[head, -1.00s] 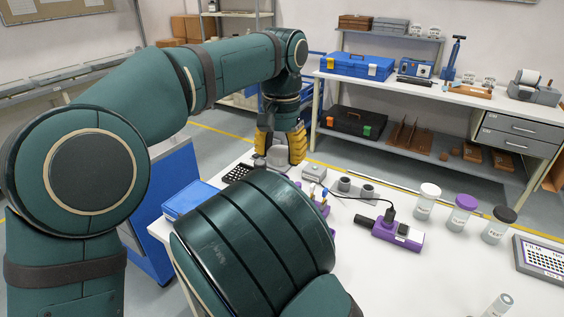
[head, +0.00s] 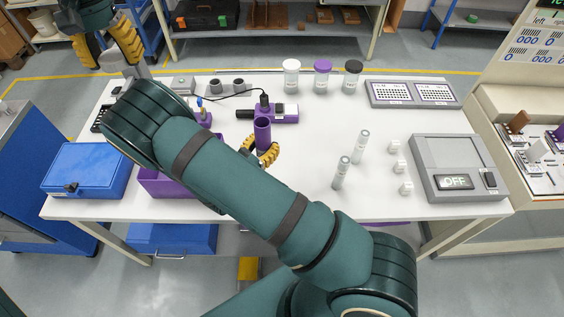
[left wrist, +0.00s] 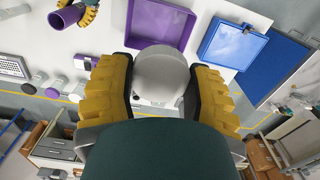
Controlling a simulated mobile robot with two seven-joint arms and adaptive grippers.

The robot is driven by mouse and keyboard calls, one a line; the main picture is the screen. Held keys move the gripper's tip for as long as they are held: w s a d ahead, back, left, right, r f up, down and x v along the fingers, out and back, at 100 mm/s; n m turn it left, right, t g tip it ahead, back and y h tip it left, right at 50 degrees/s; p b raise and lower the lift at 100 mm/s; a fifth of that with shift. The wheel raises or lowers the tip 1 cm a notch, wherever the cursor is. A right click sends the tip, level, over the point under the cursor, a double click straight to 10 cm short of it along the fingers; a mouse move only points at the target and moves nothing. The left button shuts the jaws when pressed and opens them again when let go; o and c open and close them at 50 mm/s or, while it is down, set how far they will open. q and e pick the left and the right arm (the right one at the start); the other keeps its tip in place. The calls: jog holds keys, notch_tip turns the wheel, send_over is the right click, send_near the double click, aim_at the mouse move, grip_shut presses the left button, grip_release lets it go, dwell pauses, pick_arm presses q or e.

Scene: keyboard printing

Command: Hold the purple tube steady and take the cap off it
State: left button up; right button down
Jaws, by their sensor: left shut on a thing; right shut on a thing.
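The purple tube (head: 262,137) stands upright near the middle of the table, its open top showing. My right gripper (head: 265,153) is shut on its lower part, partly hidden behind an arm. My left gripper (head: 112,58) is at the far left, well away from the tube, shut on a grey round cap (head: 136,72). In the left wrist view, the cap (left wrist: 163,72) sits between the yellow fingers. The purple tube (left wrist: 62,19) shows there at the top left, apart from the cap, with my right gripper (left wrist: 88,14) at it.
A purple tray (head: 160,185) and a blue box (head: 85,170) lie at the left. A purple device (head: 267,113) with a cable lies behind the tube. Jars (head: 322,76) stand at the back. Vials (head: 342,172) and a grey machine (head: 455,168) are to the right.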

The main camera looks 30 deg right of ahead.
jog(key=s+d+f+m+g+h, duration=0.1)
jog(key=s+d+g, duration=0.1)
jog(key=s+d, duration=0.15)
jog(key=shift+d+f, duration=0.15)
jog(key=shift+f, duration=2.4)
jog(key=shift+d+f, duration=0.15)
jog(key=shift+f, duration=2.35)
jog(key=shift+f, duration=0.15)
jog(key=shift+c, duration=2)
grip_release()
